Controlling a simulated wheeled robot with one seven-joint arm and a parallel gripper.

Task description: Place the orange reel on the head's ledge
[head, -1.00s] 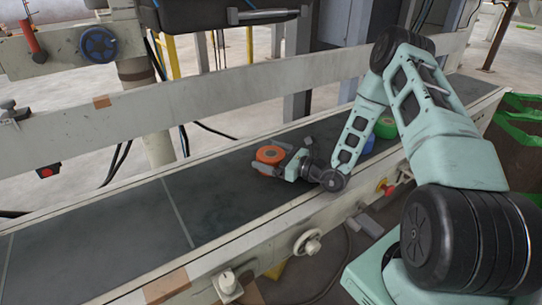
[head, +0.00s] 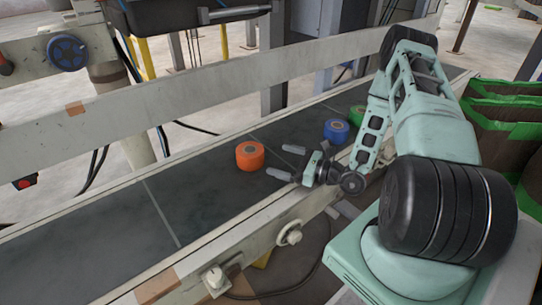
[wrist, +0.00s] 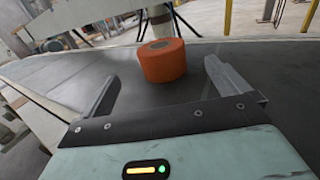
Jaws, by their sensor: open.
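The orange reel (head: 250,156) stands upright on the dark conveyor belt, near its far side. In the wrist view the orange reel (wrist: 162,61) is just beyond the fingertips, slightly right of the middle. My gripper (head: 281,179) is open and empty, low over the belt, to the right and nearer side of the reel and apart from it. In the wrist view my gripper (wrist: 160,78) has its two fingers spread wide. The machine's black head (head: 200,10) shows at the top, cut off by the picture's edge. A grey bar (head: 232,14) sticks out along its lower front.
A blue reel (head: 336,130) and a green reel (head: 357,115) stand on the belt behind my arm. A pale guard rail (head: 150,109) runs along the belt's far side. Knobs (head: 289,235) stick out of the near frame. The belt (head: 110,226) left of the reel is clear.

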